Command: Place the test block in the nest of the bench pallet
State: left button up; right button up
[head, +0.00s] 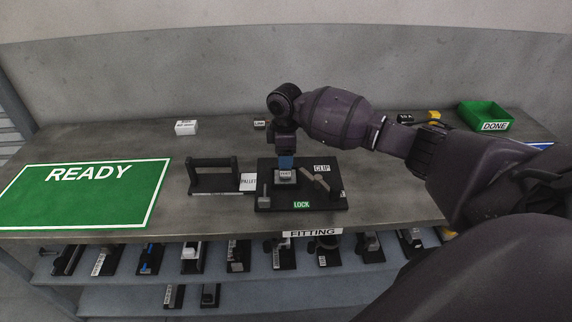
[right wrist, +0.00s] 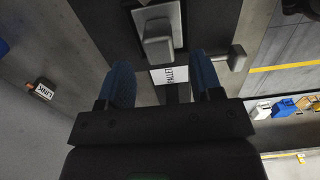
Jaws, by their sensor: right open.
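The bench pallet (head: 325,203) is a black plate on the bench, with LOCK and CLIP labels and small upright parts. The grey test block (head: 285,174), with a white label, is at the pallet's nest, near the rear middle of the plate. A grey block on a pale square seat (right wrist: 157,40) shows in the right wrist view. My right gripper (head: 285,162) is directly above the block, pointing down. Its blue fingers (right wrist: 163,72) are apart, with the block just beyond their tips. How fully the block is seated is hard to tell. My left gripper is not in view.
A black handled stand (head: 212,178) with a PALLET label is left of the pallet. A green READY mat (head: 85,196) lies farther left. A green DONE bin (head: 486,115) is at the back right. Small parts stand along the back; several pallets fill the shelf below.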

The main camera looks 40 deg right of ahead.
notch_tip(320, 180, up, 5)
jog(key=shift+r+p, duration=0.2)
jog(key=shift+p, duration=0.15)
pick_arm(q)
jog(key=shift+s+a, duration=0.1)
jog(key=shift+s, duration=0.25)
pick_arm(e)
jog(key=shift+r, duration=0.4)
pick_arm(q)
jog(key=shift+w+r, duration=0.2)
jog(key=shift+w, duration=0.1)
